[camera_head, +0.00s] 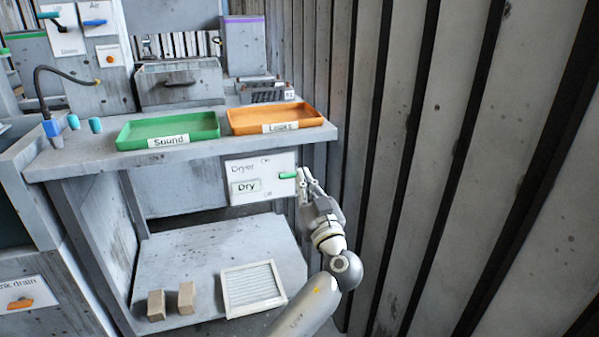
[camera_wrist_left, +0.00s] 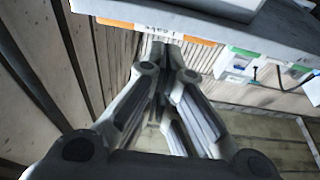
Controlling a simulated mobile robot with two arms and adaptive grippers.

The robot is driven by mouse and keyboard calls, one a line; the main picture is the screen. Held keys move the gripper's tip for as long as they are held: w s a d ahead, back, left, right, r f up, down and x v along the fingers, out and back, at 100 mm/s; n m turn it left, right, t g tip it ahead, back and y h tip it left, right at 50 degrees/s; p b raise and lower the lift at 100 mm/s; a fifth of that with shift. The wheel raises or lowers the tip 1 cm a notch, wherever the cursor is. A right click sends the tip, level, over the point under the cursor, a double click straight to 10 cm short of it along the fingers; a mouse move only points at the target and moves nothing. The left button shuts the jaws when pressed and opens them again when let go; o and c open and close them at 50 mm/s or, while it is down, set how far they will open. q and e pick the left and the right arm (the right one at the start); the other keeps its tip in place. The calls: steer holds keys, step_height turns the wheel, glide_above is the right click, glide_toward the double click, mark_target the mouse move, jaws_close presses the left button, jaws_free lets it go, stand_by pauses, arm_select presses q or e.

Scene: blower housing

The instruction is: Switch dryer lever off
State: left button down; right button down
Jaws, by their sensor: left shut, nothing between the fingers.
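The dryer panel (camera_head: 245,172) is a white plate under the front edge of the bench, marked "Dryer" with a "Dry" label. Its lever (camera_head: 288,175) has a green handle that points right, about level, between small markings above and below that are hard to read. My left gripper (camera_head: 304,178) is shut and empty, with its fingertips just right of the handle's end. I cannot tell whether they touch it. In the left wrist view the shut fingers (camera_wrist_left: 166,52) reach toward the bench edge, and the lever cannot be made out. My right gripper is not in view.
The bench (camera_head: 200,158) holds a green "Sound" tray (camera_head: 168,130) and an orange "Leaks" tray (camera_head: 274,118). A slatted wall (camera_head: 425,170) stands close on the right. The lower shelf (camera_head: 210,255) holds two brown blocks and a white-framed filter (camera_head: 253,289).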

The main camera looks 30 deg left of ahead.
arm_select(q)
step_height(320, 180, up, 3)
glide_above(286, 176)
steer(key=d, duration=0.2)
steer(key=shift+s+d+f, duration=0.1)
steer(key=shift+s+f, duration=0.05)
steer(key=shift+f, duration=2.1)
